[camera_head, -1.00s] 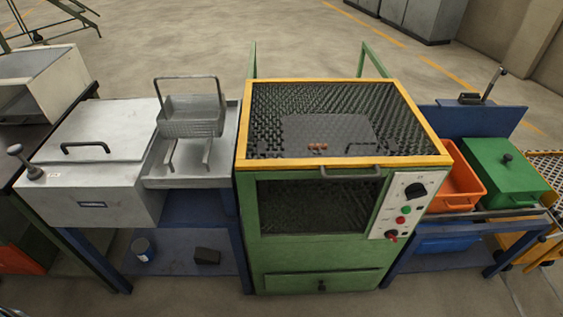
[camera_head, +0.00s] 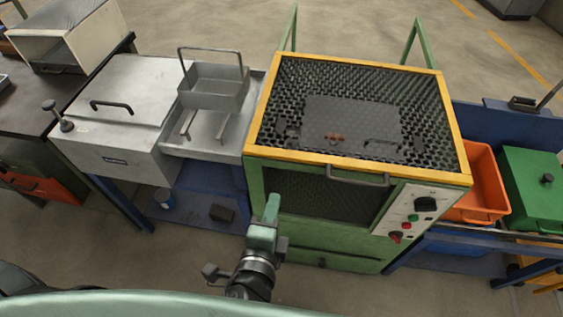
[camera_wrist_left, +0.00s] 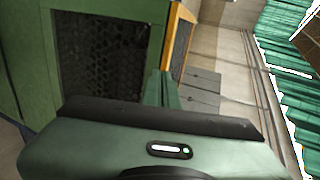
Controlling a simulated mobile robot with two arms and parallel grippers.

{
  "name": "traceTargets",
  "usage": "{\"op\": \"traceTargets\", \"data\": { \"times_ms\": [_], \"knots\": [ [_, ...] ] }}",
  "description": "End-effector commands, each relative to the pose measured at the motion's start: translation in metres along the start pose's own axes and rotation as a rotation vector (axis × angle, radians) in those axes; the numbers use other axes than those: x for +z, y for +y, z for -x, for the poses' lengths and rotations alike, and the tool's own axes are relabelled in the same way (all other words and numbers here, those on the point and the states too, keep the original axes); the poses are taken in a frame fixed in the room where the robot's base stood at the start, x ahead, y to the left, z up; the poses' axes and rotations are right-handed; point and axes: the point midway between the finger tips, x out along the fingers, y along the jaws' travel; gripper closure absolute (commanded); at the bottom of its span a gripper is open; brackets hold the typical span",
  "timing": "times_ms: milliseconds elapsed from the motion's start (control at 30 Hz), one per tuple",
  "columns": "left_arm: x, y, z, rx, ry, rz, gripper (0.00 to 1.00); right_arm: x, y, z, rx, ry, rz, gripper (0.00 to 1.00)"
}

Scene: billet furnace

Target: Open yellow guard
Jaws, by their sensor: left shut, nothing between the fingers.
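The yellow guard (camera_head: 351,168) is a yellow-framed black mesh cover lying closed on top of the green furnace (camera_head: 322,234). A dark bar handle (camera_head: 345,178) is fixed along its front edge. My left gripper (camera_head: 271,208) is shut and empty, in front of the furnace's front left side and below the guard's front edge, apart from the handle. In the left wrist view, the gripper body fills the lower part, with the furnace's mesh window (camera_wrist_left: 100,50) and the guard's yellow edge (camera_wrist_left: 179,40) beyond it. My right gripper is not in view.
A control panel with a black knob (camera_head: 426,204) is on the furnace's front right. A grey box with a lid (camera_head: 125,95) and a wire-handled metal basket (camera_head: 213,92) stand left. An orange bin (camera_head: 481,180) and a green lidded box (camera_head: 532,185) stand right.

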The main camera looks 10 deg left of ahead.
Motion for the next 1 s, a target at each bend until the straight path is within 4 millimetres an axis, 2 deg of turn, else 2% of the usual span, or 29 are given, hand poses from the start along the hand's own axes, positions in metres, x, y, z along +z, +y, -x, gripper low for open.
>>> {"op": "traceTargets", "data": {
  "times_ms": [133, 300, 500, 700, 1000],
  "knots": [
    [0.000, -0.002, -0.033, -0.005, -0.002, 0.001, 1.00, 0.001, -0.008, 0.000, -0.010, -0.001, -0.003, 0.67],
    [0.000, 0.001, -0.070, -0.004, -0.001, 0.002, 1.00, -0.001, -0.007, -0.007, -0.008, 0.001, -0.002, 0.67],
    [0.000, -0.007, -0.102, -0.002, 0.000, 0.002, 1.00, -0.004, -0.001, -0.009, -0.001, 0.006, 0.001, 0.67],
    [0.000, -0.011, -0.117, 0.001, 0.001, 0.002, 1.00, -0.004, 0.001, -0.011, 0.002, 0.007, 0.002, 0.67],
    [0.000, -0.011, -0.118, 0.002, 0.001, 0.002, 1.00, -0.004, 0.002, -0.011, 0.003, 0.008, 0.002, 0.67]
  ]
}}
